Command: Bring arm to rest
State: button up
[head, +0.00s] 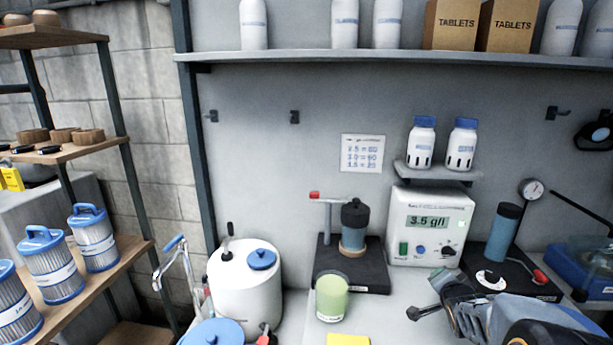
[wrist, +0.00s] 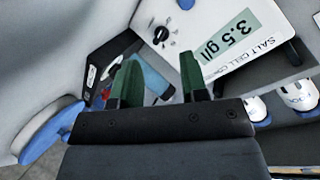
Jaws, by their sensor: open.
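My gripper (head: 427,293) reaches in from the lower right of the head view, above the pale worktop and in front of the white meter. In the wrist view my gripper (wrist: 159,70) shows two dark green fingers set apart, with nothing held between them. The white meter (head: 430,252) reads 3.5 g/l; in the wrist view the meter (wrist: 228,45) appears rotated beyond the fingers. A blue cylinder on the right-hand black stand also shows behind the fingers (wrist: 150,76).
A green jar (head: 331,298) and a yellow block (head: 348,340) sit on the worktop left of my gripper. A black stand (head: 371,276) is behind them. A small shelf (head: 437,173) holds two white bottles. A white tank (head: 245,290) stands farther left.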

jog(key=s+a+r+n+g+y+p, duration=0.1)
jog(key=s+a+n+g, duration=0.3)
jog(key=s+a, duration=0.5)
jog(key=s+a+r+n+g+y+p, duration=0.1)
jog(key=s+a+n+g, duration=0.3)
jog(key=s+a+n, duration=0.4)
jog(key=shift+s+a+r+g+y, duration=0.3)
jog(key=shift+s+a+g+y, duration=0.1)
jog(key=shift+s+a+y, duration=0.65)
jog(key=shift+s+d, duration=0.1)
jog(key=shift+d, duration=0.05)
